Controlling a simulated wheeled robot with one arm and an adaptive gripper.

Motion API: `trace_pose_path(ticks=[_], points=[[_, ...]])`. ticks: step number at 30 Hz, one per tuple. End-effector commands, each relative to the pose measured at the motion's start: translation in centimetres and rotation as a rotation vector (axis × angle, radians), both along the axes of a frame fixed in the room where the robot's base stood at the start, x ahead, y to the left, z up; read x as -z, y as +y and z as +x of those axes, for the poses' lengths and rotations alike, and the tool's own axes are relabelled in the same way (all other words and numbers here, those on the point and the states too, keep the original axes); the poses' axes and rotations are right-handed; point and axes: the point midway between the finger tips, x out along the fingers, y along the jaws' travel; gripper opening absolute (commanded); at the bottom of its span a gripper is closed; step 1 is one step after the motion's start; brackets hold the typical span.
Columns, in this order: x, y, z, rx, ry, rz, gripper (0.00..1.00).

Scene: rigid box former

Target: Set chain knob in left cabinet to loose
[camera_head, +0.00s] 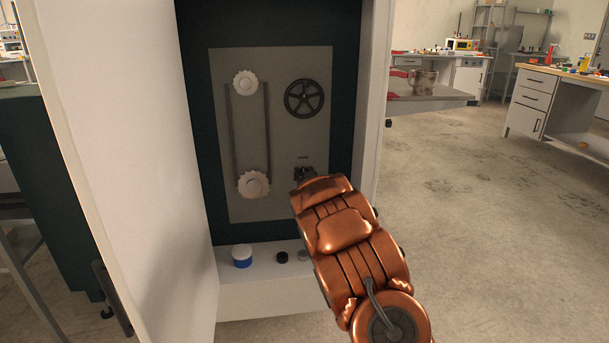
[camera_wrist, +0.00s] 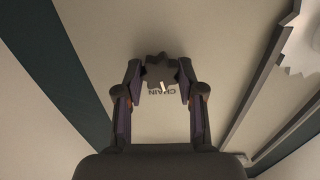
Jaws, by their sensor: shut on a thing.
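The chain knob (camera_wrist: 160,70) is dark and lobed, with a short white mark on its edge, and sits on the grey panel (camera_wrist: 105,25) in the wrist view. The label CHAIN reads upside down beside it. My gripper (camera_wrist: 160,74) has its two fingers on either side of the knob, shut on it. In the head view my gripper (camera_head: 303,173) reaches the lower right of the panel (camera_head: 285,205), below a small label. There the knob is mostly hidden by the fingers. I cannot read which setting the white mark points to.
The panel also carries two white sprockets (camera_head: 245,83) with a chain (camera_head: 266,128) and a black handwheel (camera_head: 304,98). The open white cabinet door (camera_head: 130,140) stands at left. A blue-and-white jar (camera_head: 241,256) and small dark caps (camera_head: 282,257) sit on the ledge below. Floor at right is clear.

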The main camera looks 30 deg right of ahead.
Motion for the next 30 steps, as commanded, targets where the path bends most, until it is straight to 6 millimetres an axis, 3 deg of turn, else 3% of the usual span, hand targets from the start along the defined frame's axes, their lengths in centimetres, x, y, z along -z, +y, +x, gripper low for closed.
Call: trace_pose_path(ticks=[30], points=[[0.47, 0.08, 0.00, 0.002, 0.368, -0.869, 0.03]])
